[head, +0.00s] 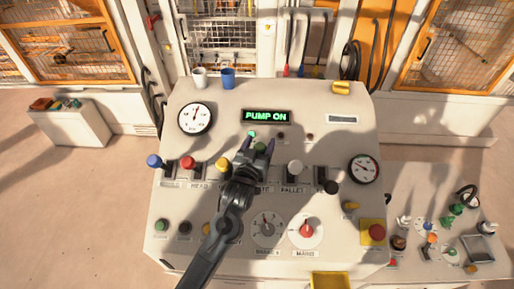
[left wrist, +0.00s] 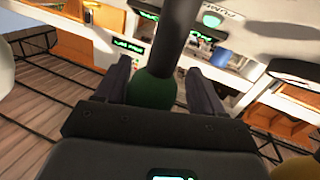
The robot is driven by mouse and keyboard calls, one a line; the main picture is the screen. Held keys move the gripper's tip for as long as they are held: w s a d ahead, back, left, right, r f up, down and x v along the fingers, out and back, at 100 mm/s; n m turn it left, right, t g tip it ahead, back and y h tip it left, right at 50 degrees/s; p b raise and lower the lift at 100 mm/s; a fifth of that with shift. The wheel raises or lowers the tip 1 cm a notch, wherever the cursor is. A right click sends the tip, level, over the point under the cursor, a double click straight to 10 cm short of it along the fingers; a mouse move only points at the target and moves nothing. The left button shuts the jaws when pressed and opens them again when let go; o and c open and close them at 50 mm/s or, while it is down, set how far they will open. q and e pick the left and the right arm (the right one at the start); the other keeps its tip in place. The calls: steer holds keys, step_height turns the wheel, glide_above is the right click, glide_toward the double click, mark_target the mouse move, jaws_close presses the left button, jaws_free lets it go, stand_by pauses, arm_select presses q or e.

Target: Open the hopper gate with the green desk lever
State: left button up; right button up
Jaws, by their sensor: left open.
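The green desk lever's ball knob (head: 261,147) is at the middle of the lever row on the sloped desk, partly hidden by my left gripper (head: 257,146). In the left wrist view the green knob (left wrist: 152,91) sits between the two open fingers, with its dark shaft (left wrist: 178,38) running up the picture. The fingers stand on either side of the knob, and I cannot tell whether either touches it. The lever's label and slot are mostly covered by my arm. The hopper gate cannot be made out. My right gripper is not in view.
Blue (head: 154,161), red (head: 188,163) and yellow (head: 222,164) levers stand to the left; white (head: 295,167) and black (head: 331,187) ones to the right. A display (head: 266,116) reads PUMP ON. Dials and a red button (head: 377,232) share the desk. Two cups stand behind.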

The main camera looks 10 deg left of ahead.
arm_select(q)
steer(key=s+a+b, duration=0.1)
steer(key=s+b, duration=0.1)
steer(key=s, duration=0.8)
steer(key=shift+s+a+b, duration=0.35)
stand_by(2.1)
stand_by(0.6)
